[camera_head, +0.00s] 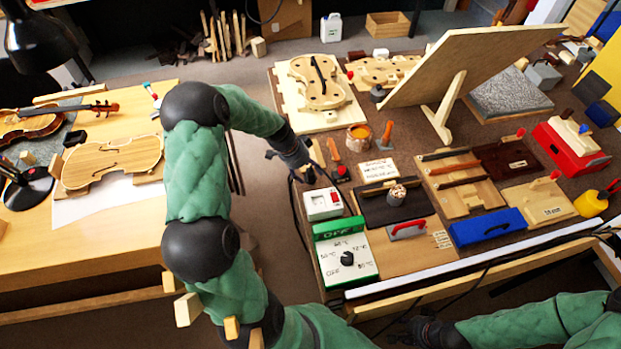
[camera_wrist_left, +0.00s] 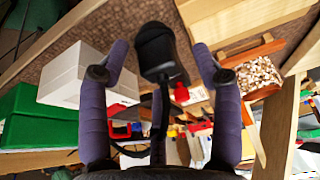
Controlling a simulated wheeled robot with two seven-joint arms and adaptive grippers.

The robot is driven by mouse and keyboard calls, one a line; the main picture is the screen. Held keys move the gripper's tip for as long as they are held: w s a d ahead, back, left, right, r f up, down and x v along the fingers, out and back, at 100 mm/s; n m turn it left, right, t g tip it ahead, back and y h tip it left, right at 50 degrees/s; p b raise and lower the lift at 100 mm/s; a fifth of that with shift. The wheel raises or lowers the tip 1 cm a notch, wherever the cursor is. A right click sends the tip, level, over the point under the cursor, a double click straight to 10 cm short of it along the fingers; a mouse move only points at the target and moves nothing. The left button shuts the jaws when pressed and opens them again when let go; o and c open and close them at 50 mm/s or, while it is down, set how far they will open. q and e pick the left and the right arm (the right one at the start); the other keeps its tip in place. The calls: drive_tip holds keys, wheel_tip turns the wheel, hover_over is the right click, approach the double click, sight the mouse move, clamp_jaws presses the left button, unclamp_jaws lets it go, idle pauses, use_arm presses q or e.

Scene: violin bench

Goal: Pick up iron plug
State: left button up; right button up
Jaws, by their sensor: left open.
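A black plug-like piece with a dark cord (camera_wrist_left: 158,50), which looks like the iron plug, shows between the fingers in the left wrist view. I cannot make it out clearly in the head view. My left gripper (camera_wrist_left: 163,62) is open, with one purple-padded finger on each side of the black piece and gaps between. In the head view my left gripper (camera_head: 299,168) hangs at the left edge of the workbench, above the white box (camera_head: 322,204). My right gripper (camera_head: 428,331) is dark and partly hidden at the bottom edge; its jaws are unclear.
A green-and-white switch unit marked OFF (camera_head: 346,258) stands in front of the white box. A pot (camera_head: 358,138), a blue case (camera_head: 488,228) and several tools crowd the bench. A tilted wooden board (camera_head: 460,65) stands behind. A gap of floor separates the left table (camera_head: 110,245).

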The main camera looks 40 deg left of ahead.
sight(309, 172)
use_arm(q)
drive_tip(key=shift+w+d+f, duration=0.2)
drive_tip(key=shift+f, duration=0.45)
drive_tip(key=shift+r, duration=0.1)
drive_tip(key=c, duration=1.3)
wheel_tip(309, 172, up, 18)
drive_tip(key=p, duration=0.4)
drive_tip(key=shift+p, duration=0.4)
